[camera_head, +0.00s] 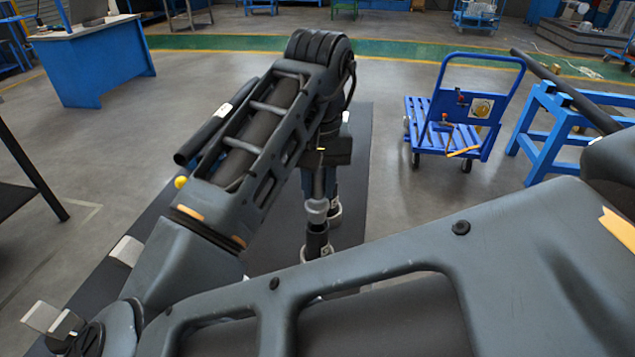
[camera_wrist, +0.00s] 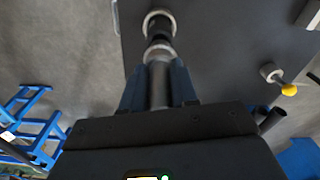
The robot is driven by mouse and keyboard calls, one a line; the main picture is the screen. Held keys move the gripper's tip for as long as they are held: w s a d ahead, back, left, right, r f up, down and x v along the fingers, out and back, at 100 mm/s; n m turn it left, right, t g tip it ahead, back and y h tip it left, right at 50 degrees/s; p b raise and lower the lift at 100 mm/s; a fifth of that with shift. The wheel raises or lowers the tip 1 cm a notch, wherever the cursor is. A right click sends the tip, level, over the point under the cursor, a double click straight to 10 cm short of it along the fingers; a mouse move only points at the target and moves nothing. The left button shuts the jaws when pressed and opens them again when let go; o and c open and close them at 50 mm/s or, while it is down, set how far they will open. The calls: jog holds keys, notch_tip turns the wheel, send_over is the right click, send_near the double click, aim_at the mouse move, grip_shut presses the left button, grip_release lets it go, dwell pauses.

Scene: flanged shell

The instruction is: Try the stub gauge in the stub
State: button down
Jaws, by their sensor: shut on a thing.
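The stub gauge (camera_head: 317,211) hangs below my gripper (camera_head: 318,188) in the head view, with a silver handle, a pale collar and a dark lower part. In the wrist view my gripper (camera_wrist: 159,72) is shut on the silver handle of the gauge (camera_wrist: 159,88). The dark part of the gauge reaches a pale ring (camera_wrist: 147,22), which looks like the stub's mouth. The ring also shows below the gauge in the head view (camera_head: 309,253). I cannot tell whether the tip is inside it or just above it. The rest of the shell is mostly hidden.
The dark tabletop (camera_head: 354,150) lies beneath my arm. A grey part with a yellow knob (camera_wrist: 288,90) stands to the right in the wrist view. A blue trolley (camera_head: 462,110) and a blue stand (camera_head: 570,120) are on the right, off the table.

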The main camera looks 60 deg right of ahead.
jog(key=shift+r+p, duration=0.9)
jog(key=shift+r, duration=1.45)
